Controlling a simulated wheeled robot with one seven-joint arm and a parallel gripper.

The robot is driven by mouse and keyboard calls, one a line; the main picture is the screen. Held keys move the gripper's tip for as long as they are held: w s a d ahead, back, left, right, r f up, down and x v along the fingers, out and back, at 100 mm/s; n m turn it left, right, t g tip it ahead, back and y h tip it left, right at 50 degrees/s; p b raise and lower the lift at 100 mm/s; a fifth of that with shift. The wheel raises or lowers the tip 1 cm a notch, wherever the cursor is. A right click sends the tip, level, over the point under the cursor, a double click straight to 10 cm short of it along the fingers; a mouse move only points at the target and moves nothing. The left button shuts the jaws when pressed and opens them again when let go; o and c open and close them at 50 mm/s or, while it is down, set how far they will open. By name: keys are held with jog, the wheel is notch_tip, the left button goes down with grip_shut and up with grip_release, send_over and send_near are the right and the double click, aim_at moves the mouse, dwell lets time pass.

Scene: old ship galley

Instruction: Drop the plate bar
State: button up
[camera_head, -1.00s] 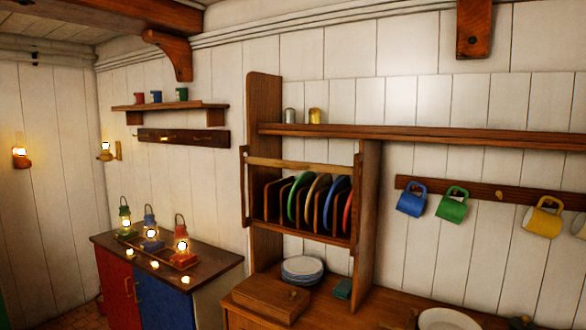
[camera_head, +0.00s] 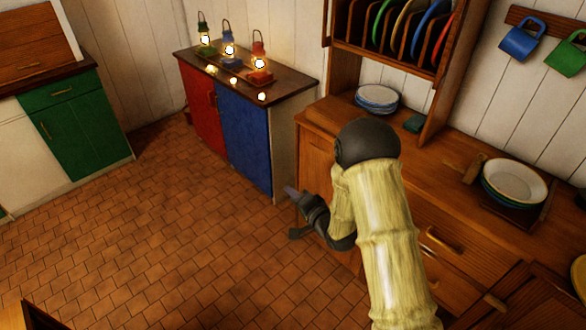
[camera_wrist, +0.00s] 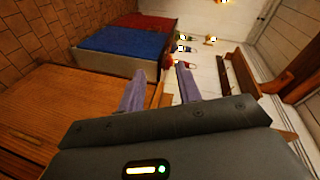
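The plate rack (camera_head: 384,63) is at the top of the head view, cut off by the upper edge. Green (camera_head: 379,20), yellow (camera_head: 405,25), blue (camera_head: 428,25) and red (camera_head: 446,42) plates stand upright in it. The plate bar, which crosses the rack's front, is above the picture and I cannot see it now. My gripper (camera_head: 294,212) is low in front of the wooden counter's left end, well below the rack. In the wrist view my gripper's (camera_wrist: 160,84) two purple fingers are apart with nothing held between them.
A wooden counter (camera_head: 460,215) carries stacked plates (camera_head: 377,97) and a bowl stack (camera_head: 514,182). A red and blue cabinet (camera_head: 245,140) with lit lanterns (camera_head: 229,45) stands left of it. A green cabinet (camera_head: 75,125) is farther left. The tiled floor (camera_head: 170,230) between is clear.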

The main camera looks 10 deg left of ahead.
jog(key=s+d+r+n+g+h, duration=0.2)
jog(key=s+d+r+h, duration=0.15)
jog(key=d, duration=0.45)
jog(key=s+d+r+n+g+h, duration=0.1)
jog(key=s+d+r+h, duration=0.2)
jog(key=d+h, duration=0.35)
jog(key=s+d+r+n+g, duration=0.1)
jog(key=s+d+r+g, duration=0.1)
jog(key=s, duration=0.6)
jog(key=s+d+r+n+g, duration=0.2)
jog(key=s+d, duration=0.4)
jog(key=s, duration=0.3)
jog(key=shift+s+d+r+g, duration=0.15)
jog(key=shift+d+g, duration=0.05)
jog(key=shift+g, duration=0.7)
